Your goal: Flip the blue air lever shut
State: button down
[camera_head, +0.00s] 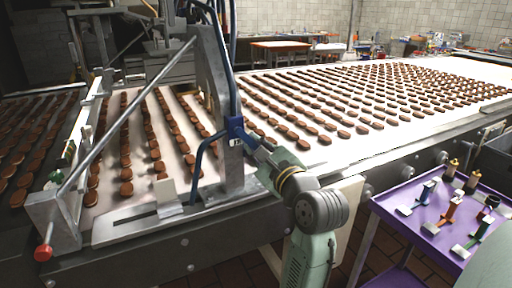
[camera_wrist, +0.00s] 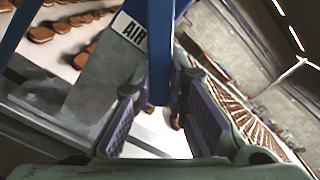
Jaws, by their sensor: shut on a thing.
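In the head view, my gripper (camera_head: 254,152) reaches up to the blue air valve (camera_head: 235,128) on the grey metal upright. The gripper and arm hide most of the lever there.
Blue hoses (camera_head: 211,150) run along the upright close to my gripper. The conveyor (camera_head: 330,160) carries rows of brown round biscuits behind. A purple cart (camera_head: 430,228) with tools stands to the right of my arm. A red knob (camera_head: 43,253) is at the lower left.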

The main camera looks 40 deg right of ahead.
jog(key=shift+d+r, duration=0.1)
jog(key=n, duration=0.1)
jog(key=d+r+n, duration=0.1)
jog(key=n, duration=0.1)
jog(key=r+n, duration=0.1)
jog(key=n, duration=0.1)
jog(key=shift+s+d+r, duration=0.1)
jog(key=shift+s+d, duration=0.05)
jog(key=shift+d, duration=0.1)
jog(key=shift+s+d+r+n, duration=0.1)
jog(key=shift+r+n, duration=0.3)
jog(key=shift+n, duration=0.45)
jog(key=shift+w+d+r+n, duration=0.1)
jog(key=shift+r+n, duration=0.25)
jog(key=shift+n, duration=0.55)
jog(key=shift+s+d+r+n, duration=0.1)
jog(key=shift+r+n, duration=0.3)
jog(key=shift+n, duration=0.45)
jog(key=c, duration=1.6)
grip_release()
jog(key=shift+o, duration=0.2)
jog(key=v, duration=1.2)
